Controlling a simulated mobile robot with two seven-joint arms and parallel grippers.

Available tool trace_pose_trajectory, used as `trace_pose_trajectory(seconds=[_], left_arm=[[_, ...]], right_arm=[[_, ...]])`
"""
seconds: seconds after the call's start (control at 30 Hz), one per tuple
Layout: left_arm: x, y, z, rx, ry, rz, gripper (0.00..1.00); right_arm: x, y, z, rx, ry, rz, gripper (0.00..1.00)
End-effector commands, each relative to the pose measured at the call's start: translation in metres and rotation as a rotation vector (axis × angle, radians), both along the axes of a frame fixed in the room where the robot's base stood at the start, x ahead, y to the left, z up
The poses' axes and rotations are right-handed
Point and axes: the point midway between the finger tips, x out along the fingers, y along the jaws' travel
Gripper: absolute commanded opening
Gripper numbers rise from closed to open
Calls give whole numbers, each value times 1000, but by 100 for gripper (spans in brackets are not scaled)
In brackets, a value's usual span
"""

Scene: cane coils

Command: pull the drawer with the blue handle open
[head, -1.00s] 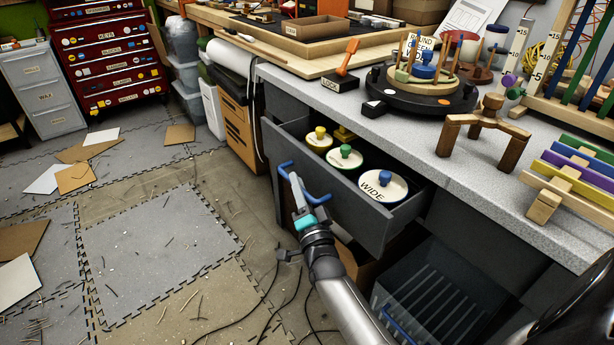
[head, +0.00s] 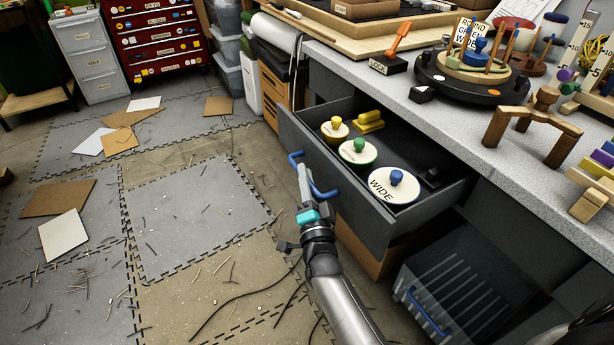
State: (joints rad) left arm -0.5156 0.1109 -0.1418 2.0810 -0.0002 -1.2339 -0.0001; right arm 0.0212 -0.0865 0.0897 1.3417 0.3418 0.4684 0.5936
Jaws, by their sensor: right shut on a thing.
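The dark grey drawer (head: 345,195) under the counter stands well open, and its inside shows. Its blue handle (head: 324,192) is on the front face. My right gripper (head: 303,172) is shut on the blue handle, with its arm coming up from the bottom of the view. In the drawer lie round lids with yellow, green and blue knobs; the blue-knobbed one (head: 394,188) reads WIDE. A yellow block (head: 369,121) lies behind them. My left gripper is not in view.
A clear bin with a blue handle (head: 428,313) stands low at the right, under the counter (head: 450,125). The counter holds a wooden stool-like stand (head: 533,128) and a dark round turntable (head: 468,80). The floor left of the drawer is open, with scattered cane bits and cards.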

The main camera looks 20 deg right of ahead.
Motion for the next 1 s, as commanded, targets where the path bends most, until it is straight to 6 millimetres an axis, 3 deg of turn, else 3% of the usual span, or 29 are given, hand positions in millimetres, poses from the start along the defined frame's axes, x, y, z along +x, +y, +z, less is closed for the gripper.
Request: trace_pose_trajectory(seconds=[0.03, 0.07, 0.3, 0.67, 0.87, 1.0], left_arm=[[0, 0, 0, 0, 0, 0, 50], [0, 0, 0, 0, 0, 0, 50], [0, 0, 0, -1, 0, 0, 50], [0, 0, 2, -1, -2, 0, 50], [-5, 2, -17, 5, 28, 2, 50], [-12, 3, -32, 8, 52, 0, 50]], right_arm=[[0, 1, -2, 1, 4, 2, 0], [0, 1, -2, 1, 4, 3, 20], [0, 0, -1, 1, 2, 1, 47], [-5, 1, -1, 0, 1, 0, 47], [-30, 8, -6, 1, 5, 0, 47], [-58, 16, -12, 1, 6, 1, 47]])
